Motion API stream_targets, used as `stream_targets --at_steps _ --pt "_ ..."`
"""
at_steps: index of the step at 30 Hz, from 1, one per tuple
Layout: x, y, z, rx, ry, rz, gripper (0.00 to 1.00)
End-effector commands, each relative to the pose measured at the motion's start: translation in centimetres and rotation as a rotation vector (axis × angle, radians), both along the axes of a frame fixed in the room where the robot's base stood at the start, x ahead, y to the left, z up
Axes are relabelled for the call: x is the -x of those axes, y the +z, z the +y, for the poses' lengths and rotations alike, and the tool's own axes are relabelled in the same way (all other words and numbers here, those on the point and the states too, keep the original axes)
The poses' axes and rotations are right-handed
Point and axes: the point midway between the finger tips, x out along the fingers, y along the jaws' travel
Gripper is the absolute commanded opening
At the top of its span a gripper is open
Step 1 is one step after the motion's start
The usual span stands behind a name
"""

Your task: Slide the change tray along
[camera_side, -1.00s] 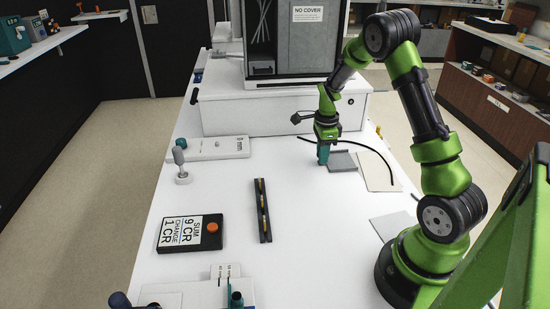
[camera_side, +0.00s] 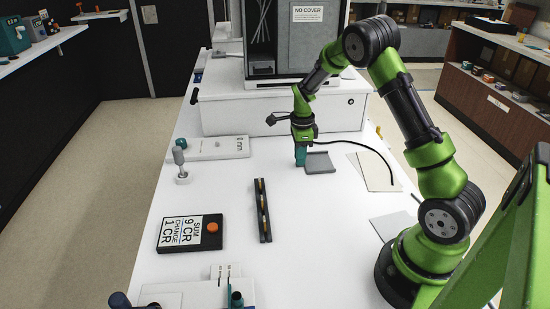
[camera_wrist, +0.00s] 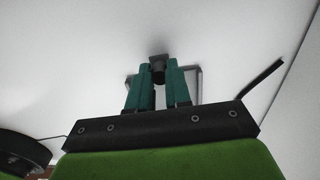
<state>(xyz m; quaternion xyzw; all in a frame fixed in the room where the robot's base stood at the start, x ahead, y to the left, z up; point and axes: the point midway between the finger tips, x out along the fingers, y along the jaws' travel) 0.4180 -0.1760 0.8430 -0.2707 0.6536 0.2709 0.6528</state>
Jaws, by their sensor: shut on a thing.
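The change tray (camera_side: 320,163) is a small flat grey tray lying on the white counter, in front of the large white box. My gripper (camera_side: 301,160) is at the tray's left end, pointing down, with teal fingers. In the wrist view my gripper (camera_wrist: 158,82) is shut on a dark knob of the change tray (camera_wrist: 158,58). The tray's grey outline shows partly behind the fingers there, and the rest of it is hidden.
A black coin rail (camera_side: 262,212) lies left of and nearer than the tray. A black sign with an orange button (camera_side: 212,228) is at the left. A beige sheet (camera_side: 372,172) and a black cable are right of the tray. The white box (camera_side: 225,110) stands behind. Counter between rail and tray is clear.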

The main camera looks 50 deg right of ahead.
Motion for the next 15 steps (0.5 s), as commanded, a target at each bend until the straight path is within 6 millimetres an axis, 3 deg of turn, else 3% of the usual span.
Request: stream_targets --at_steps 15 --pt "-2.8 0.2 2.7 -0.001 0.001 -0.005 0.0"
